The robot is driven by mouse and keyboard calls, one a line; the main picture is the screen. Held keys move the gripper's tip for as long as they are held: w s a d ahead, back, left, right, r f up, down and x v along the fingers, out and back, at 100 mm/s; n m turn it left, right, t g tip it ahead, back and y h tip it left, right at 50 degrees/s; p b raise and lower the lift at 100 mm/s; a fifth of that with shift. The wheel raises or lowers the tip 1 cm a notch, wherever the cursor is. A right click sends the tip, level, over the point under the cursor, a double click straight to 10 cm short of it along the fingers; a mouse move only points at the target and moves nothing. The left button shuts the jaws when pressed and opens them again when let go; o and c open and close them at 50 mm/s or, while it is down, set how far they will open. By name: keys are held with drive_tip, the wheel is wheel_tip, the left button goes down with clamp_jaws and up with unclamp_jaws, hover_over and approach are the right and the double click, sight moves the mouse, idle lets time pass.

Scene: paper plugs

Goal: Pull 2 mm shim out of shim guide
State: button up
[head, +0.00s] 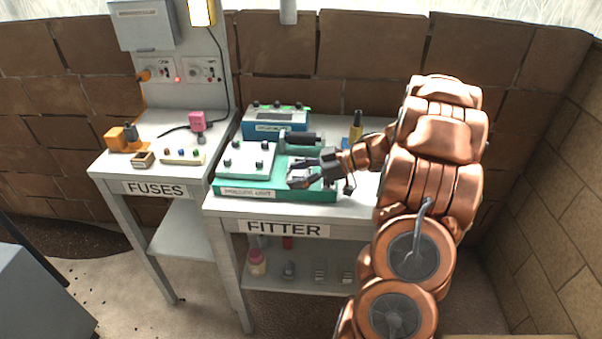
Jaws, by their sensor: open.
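My gripper (301,172) is open at the right part of a green fixture (227,187) on the table labelled FITTER. I cannot make out a 2 mm shim or its guide by name; the gripper and my arm cover that part of the fixture. A white plate (246,160) with several dark knobs sits on the fixture's left part, left of the gripper. A dark cylinder (302,138) on a grey block lies at the back of the fixture, behind the gripper. I cannot tell whether the fingers touch anything.
A blue box (274,124) stands behind the fixture. A yellow and blue item (355,130) stands at the back right, close to my arm. The FUSES table (112,167) at left holds an orange block, a pink item and small parts. The lower shelf (262,276) carries several items.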

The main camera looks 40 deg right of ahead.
clamp_jaws()
idle(0.8)
